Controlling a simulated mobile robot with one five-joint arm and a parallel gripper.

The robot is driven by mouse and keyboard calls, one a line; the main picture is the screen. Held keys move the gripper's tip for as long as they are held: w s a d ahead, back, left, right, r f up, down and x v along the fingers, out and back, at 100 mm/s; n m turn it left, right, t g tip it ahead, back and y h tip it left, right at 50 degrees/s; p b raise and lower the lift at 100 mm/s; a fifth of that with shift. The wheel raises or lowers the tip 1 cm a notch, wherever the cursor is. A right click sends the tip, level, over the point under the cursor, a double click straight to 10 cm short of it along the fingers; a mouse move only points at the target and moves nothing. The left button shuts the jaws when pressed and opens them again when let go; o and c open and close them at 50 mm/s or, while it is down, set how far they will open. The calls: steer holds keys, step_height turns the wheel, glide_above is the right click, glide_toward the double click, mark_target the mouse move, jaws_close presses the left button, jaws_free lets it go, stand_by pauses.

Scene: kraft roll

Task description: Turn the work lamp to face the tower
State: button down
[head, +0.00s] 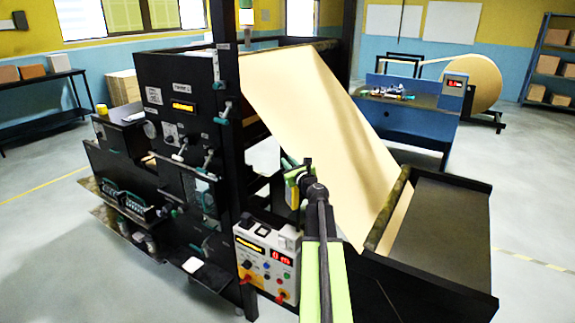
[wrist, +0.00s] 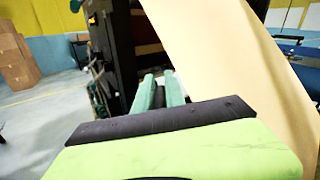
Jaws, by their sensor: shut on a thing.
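My gripper (head: 298,172) is at the end of my green arm, in front of the pale kraft sheet (head: 310,95) and right of the black machine's upright post. In the wrist view its two teal fingers (wrist: 160,92) are close together, with a narrow dark gap between them. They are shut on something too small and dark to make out. A small yellow patch shows beside the gripper in the head view. A light with green and pale bands (head: 247,14) stands high behind the post; it may be the tower. I cannot clearly pick out the work lamp or its facing.
The black machine (head: 172,80) with levers and displays stands left of my arm. A control box (head: 266,262) with buttons is low beside it. A dark flat table (head: 440,225) lies to the right. A blue bench (head: 410,115) and the kraft roll (head: 474,82) are behind. Open floor lies far left.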

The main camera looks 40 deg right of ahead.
steer(key=m+g+h, duration=0.1)
steer(key=d+m+g+h, duration=0.1)
steer(key=h, duration=0.1)
steer(key=m+h, duration=0.1)
steer(key=shift+w+d+m+g+h, duration=0.15)
steer(key=shift+w+m+g+h, duration=0.1)
steer(key=shift+m+g+h, duration=0.15)
steer(key=shift+s+d+m+g+h, duration=0.15)
steer(key=shift+d+m+g+h, duration=0.3)
steer(key=shift+m+g+h, duration=0.9)
steer(key=shift+s+d+m+g+h, duration=0.1)
steer(key=shift+d+m+g+h, duration=0.45)
steer(key=shift+m+g, duration=0.9)
steer(key=shift+s+d+m+g+h, duration=0.15)
steer(key=shift+d+m+g+h, duration=0.25)
steer(key=shift+m+g+h, duration=1)
steer(key=shift+s+n+g+y, duration=0.1)
steer(key=shift+n+g+y, duration=0.2)
steer(key=shift+n+g, duration=0.35)
steer(key=c, duration=1.5)
jaws_free()
steer(key=shift+d, duration=0.15)
steer(key=shift+o, duration=0.2)
